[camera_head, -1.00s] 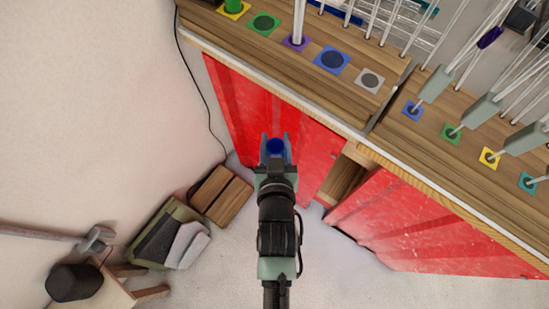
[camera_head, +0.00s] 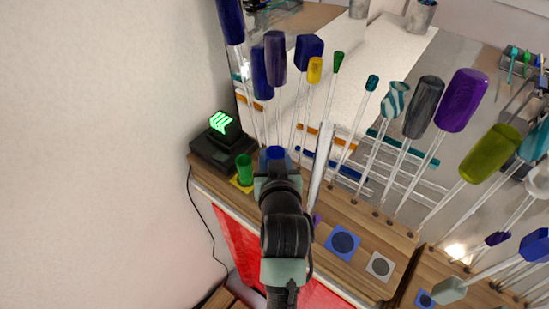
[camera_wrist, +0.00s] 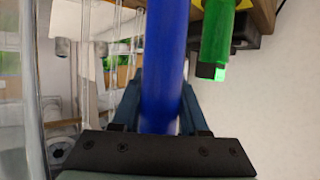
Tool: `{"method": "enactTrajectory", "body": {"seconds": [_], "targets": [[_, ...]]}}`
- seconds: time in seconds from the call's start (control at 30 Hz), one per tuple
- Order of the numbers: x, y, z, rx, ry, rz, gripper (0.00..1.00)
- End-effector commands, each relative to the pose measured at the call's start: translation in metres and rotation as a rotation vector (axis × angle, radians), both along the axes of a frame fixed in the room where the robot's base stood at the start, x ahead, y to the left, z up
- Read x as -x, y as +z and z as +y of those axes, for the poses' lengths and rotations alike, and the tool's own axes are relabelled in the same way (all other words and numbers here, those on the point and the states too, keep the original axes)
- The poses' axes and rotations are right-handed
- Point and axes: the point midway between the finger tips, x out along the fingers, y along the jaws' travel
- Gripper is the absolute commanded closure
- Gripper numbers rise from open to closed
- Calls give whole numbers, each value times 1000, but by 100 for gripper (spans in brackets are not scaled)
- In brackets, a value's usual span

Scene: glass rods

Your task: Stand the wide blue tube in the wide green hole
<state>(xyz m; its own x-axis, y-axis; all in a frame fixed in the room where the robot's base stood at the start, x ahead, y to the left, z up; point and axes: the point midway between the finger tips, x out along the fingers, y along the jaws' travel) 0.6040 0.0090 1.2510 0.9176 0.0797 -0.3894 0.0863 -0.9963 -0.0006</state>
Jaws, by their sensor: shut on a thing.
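My gripper (camera_head: 276,168) is shut on the wide blue tube, whose top end (camera_head: 274,153) shows between the fingers in the head view. In the wrist view the blue tube (camera_wrist: 163,65) runs lengthwise between the two dark fingers. My gripper appears over the left part of the wooden bench, just right of a green tube (camera_head: 244,168) standing on a yellow plate (camera_head: 238,183). The green plate with its wide hole is hidden behind my gripper and arm. The lower end of the blue tube is also hidden in the head view.
A clear tube (camera_head: 321,170) stands close to my gripper's right. A blue plate (camera_head: 343,243) and a pale plate (camera_head: 380,267) lie uncovered farther right. Several glass rods with coloured tops, including a dark blue one (camera_head: 262,72), stand behind. A black device (camera_head: 219,140) with a green display is at left.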

Motion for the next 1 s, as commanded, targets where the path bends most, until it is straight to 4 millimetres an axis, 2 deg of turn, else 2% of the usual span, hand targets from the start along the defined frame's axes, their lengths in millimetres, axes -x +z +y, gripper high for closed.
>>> {"method": "enactTrajectory", "body": {"seconds": [0.27,0.7,1.0], "targets": [[0,-12,0,0,-1,-2,100],[1,-56,0,0,-1,1,100],[1,-58,0,0,-1,-1,100]]}}
